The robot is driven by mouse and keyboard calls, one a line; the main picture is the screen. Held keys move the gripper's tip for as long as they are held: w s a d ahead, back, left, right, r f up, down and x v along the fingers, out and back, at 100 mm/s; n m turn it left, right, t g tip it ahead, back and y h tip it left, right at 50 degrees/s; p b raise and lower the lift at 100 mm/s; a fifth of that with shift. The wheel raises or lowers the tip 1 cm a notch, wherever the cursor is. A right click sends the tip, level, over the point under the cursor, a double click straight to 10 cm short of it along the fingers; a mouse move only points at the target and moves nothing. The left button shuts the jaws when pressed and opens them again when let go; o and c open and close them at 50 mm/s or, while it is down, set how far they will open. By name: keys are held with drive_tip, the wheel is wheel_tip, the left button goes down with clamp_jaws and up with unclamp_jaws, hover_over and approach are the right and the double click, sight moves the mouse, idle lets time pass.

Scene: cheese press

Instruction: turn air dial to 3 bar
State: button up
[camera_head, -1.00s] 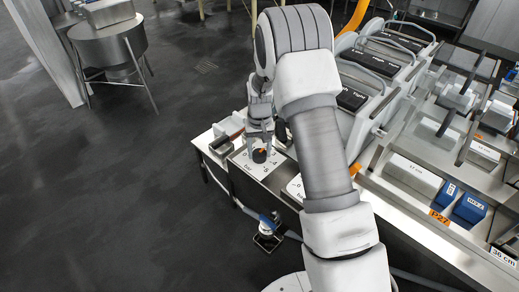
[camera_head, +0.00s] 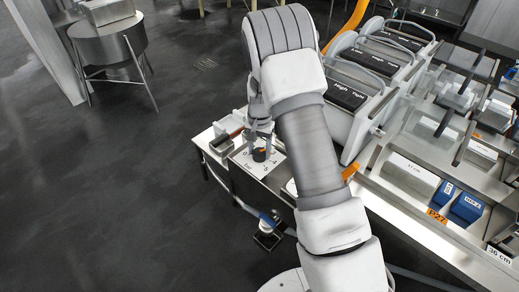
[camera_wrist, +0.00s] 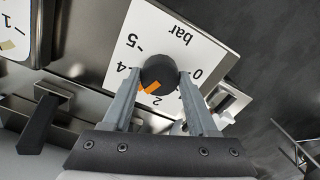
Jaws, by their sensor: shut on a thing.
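The air dial is a black round knob (camera_wrist: 158,72) on a white plate (camera_wrist: 190,38) marked in bar, upside down in the wrist view. My gripper (camera_wrist: 160,75) is shut on the knob, one finger on each side. An orange pointer (camera_wrist: 151,88) on the knob points down-left, between the 2 and the 4 marks. The 3 is not visible, and the left finger covers part of that side. In the head view the knob (camera_head: 259,155) sits under my gripper (camera_head: 259,146) on the left end of the bench.
A second white dial plate (camera_wrist: 14,38) lies to the left in the wrist view. Presses with black High/Tight-marked tops (camera_head: 345,96) stand right of my arm. Blue blocks (camera_head: 467,208) lie in trays further right. The floor (camera_head: 110,200) left of the bench is open.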

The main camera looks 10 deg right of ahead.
sight(260, 151)
drive_tip(key=o, duration=1.4)
wheel_tip(260, 151, up, 18)
drive_tip(key=p, duration=0.3)
drive_tip(key=shift+f, duration=0.25)
